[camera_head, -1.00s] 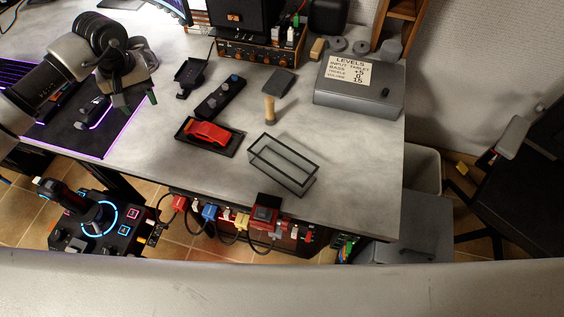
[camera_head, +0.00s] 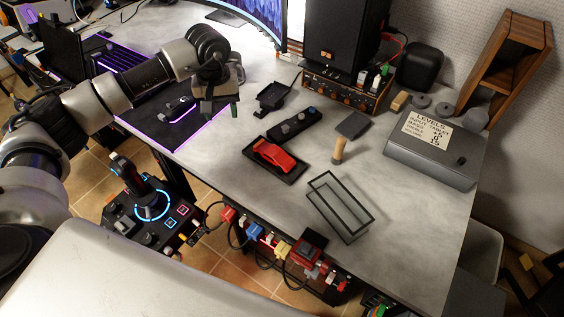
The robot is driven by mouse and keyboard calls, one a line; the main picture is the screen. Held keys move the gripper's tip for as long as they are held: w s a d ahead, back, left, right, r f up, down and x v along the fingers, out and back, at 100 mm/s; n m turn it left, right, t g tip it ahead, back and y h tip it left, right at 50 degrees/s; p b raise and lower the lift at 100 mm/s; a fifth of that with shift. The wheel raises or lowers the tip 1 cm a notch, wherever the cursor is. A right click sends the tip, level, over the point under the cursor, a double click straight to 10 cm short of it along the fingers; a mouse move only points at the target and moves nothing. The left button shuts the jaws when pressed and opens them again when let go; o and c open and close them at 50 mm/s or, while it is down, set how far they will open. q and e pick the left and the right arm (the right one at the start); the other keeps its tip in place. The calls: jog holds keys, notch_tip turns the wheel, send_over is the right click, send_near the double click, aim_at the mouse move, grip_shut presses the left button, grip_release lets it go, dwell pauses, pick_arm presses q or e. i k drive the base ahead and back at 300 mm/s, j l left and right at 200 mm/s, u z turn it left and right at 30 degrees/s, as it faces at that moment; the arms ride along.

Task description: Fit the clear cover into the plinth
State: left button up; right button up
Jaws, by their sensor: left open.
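The clear cover (camera_head: 340,212), a see-through box with dark edges, lies on the grey desk near its front edge. The black plinth (camera_head: 291,176) lies to its left and a little farther back, with a red model car (camera_head: 274,157) on it. The cover and plinth are apart. My left gripper (camera_head: 220,108) hangs open and empty over the dark desk mat, left of and behind the plinth. My right gripper is out of view.
A wooden-handled tool (camera_head: 339,150) stands just behind the cover. A black button box (camera_head: 294,124) lies behind the plinth. A grey box with a "LEVELS" note (camera_head: 433,153) stands at right. Plugs and cables (camera_head: 260,234) line the desk's front edge. Bare desk lies right of the cover.

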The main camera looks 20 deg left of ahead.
aim_at(289, 178)
jog(key=k+l+z, duration=0.1)
jog(key=k+z, duration=0.15)
jog(key=z, duration=0.2)
jog(key=k+l+z, duration=0.2)
jog(key=z, duration=0.25)
